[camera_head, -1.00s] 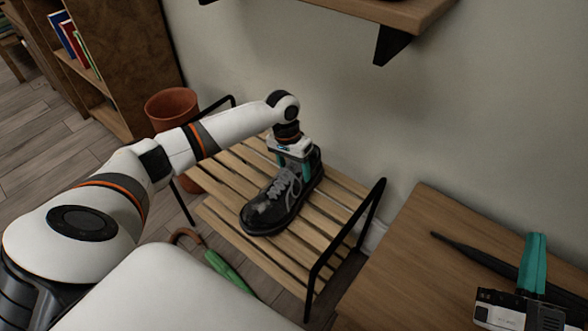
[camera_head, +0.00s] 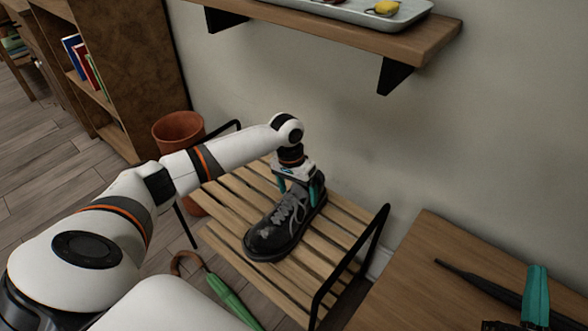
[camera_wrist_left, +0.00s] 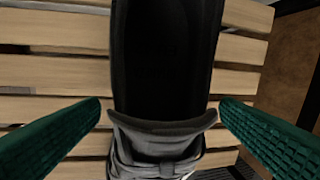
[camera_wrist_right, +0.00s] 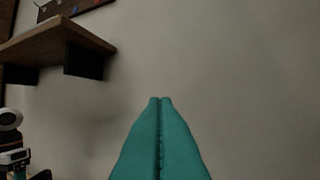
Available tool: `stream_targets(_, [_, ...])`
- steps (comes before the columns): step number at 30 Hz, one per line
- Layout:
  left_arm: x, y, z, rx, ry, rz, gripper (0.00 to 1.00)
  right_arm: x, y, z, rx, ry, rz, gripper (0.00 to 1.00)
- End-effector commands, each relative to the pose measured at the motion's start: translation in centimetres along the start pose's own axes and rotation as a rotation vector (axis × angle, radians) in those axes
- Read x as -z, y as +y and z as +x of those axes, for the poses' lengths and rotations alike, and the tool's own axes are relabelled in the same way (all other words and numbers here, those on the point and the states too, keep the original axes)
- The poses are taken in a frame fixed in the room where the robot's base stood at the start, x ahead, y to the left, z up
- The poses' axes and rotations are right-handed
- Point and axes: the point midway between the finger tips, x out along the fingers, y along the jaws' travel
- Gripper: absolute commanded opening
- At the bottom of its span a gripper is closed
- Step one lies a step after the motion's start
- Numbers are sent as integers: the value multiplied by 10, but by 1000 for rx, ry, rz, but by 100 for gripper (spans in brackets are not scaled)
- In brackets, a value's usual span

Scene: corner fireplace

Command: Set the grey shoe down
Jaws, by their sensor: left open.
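The grey shoe (camera_head: 272,236), dark grey with lighter laces, rests upright on the slatted wooden rack (camera_head: 234,196), its toe toward the front left. My left gripper (camera_head: 298,188) is over its heel end, with its fingers open on either side of the ankle opening. In the left wrist view the shoe's dark opening and tongue (camera_wrist_left: 162,140) lie between the two teal fingers, with small or no visible gaps at the tips. My right gripper (camera_head: 537,290) is at the lower right of the head view. In the right wrist view its fingers (camera_wrist_right: 161,103) are together with nothing between them.
A wooden table (camera_head: 420,270) at the right carries a dark closed umbrella-like object (camera_head: 478,278). A wall shelf (camera_head: 400,35) with a tray (camera_head: 350,12) is above. A terracotta pot (camera_head: 178,130) stands behind the rack. A green umbrella (camera_head: 232,298) is in front. Black rails bound the rack's ends.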

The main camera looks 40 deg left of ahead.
Motion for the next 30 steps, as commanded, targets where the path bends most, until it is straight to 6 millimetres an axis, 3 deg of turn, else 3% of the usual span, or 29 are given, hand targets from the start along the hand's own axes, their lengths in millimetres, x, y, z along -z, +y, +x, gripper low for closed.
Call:
stream_targets(8, [0, -1, -37, 1, -2, 0, 86, 45, -8, -12, 18, 337, -9, 0])
stream_targets(18, [-1, 0, -81, 0, -3, 0, 86, 96, -18, -58, 45, 764, -13, 0])
stream_targets(24, [0, 0, -102, 1, -1, 0, 86, 113, -22, -89, 60, 967, -12, 0])
stream_targets(30, [0, 0, -112, 2, -1, 0, 86, 120, -24, -107, 66, 1068, -10, 0])
